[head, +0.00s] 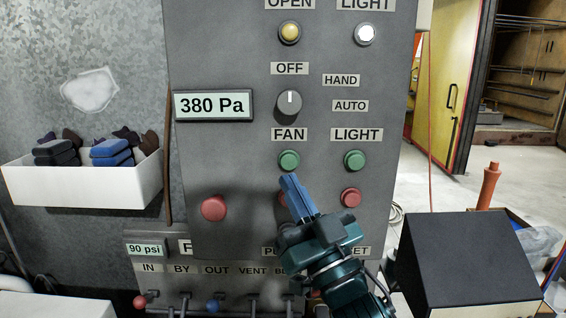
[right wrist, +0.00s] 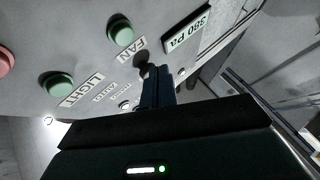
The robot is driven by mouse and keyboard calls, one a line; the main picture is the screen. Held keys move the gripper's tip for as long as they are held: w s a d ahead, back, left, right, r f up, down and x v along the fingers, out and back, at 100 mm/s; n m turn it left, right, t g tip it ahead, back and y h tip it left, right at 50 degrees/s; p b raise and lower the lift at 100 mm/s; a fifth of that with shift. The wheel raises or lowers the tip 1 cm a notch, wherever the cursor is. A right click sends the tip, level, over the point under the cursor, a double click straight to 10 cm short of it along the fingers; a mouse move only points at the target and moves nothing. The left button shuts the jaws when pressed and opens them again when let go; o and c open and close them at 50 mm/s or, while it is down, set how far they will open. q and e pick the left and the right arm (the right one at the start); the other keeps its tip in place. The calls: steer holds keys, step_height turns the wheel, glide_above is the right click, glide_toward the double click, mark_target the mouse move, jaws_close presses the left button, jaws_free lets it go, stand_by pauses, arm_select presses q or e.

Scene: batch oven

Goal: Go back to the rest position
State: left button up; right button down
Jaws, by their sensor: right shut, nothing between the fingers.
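My right gripper (head: 292,188) is shut and empty in front of the grey control panel (head: 225,50). In the head view its fingertips are just below the green FAN button (head: 289,160) and cover most of a red button under it. I cannot tell whether they touch the panel. The right wrist view shows the closed fingers (right wrist: 157,75) in front of the panel, with the FAN button (right wrist: 120,29) and the green LIGHT button (right wrist: 57,84) beside them. My left gripper is not in view.
A black box (head: 470,265) stands at the lower right. A white bin (head: 90,182) with dark and blue pads hangs at the left. Below the panel is a row of valves (head: 212,306) with a 90 psi display.

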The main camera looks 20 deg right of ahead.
step_height(320, 180, down, 23)
steer(key=g+h, duration=0.2)
steer(key=g, duration=0.4)
steer(key=s+f+g, duration=0.4)
steer(key=s+f, duration=0.4)
steer(key=f, duration=0.3)
steer(key=s+f+g+h, duration=0.1)
steer(key=s+f+g, duration=0.2)
steer(key=s+f, duration=0.5)
step_height(320, 180, down, 3)
steer(key=shift+s+d+f+g, duration=0.15)
steer(key=shift+d+g, duration=0.1)
steer(key=shift+g, duration=0.15)
